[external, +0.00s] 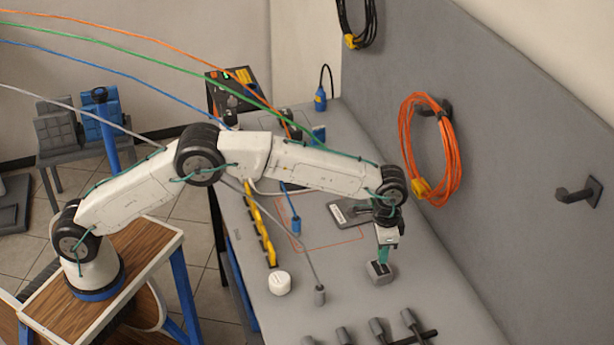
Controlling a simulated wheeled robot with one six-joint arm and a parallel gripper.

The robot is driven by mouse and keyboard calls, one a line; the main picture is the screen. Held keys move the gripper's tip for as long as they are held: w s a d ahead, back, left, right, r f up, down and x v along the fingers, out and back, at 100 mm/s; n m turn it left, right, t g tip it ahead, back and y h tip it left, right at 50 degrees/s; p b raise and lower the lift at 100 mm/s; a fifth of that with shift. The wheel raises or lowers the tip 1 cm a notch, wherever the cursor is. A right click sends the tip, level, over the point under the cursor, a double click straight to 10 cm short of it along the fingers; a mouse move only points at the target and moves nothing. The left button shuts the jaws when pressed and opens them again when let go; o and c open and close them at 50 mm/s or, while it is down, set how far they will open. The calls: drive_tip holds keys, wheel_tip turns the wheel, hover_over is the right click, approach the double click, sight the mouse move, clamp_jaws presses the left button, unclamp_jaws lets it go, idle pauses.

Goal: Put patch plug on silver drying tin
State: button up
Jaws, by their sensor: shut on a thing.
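My gripper (386,238) is on the right side of the grey bench, pointing down. It is shut on a teal-green piece that looks like the patch plug (383,256), held upright. Directly below is a small silver-grey box with a dark top, which looks like the silver drying tin (380,273). The lower end of the plug is at the tin's top; I cannot tell whether they touch. The fingers are small and partly hidden by the gripper body.
Several dark handles (378,329) lie in front. Loose cables arch overhead.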

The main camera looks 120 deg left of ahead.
drive_tip(key=shift+f, duration=1.4)
drive_tip(key=shift+f, duration=0.1)
drive_tip(key=o, duration=1)
wheel_tip(320, 180, up, 12)
drive_tip(key=shift+r, duration=0.15)
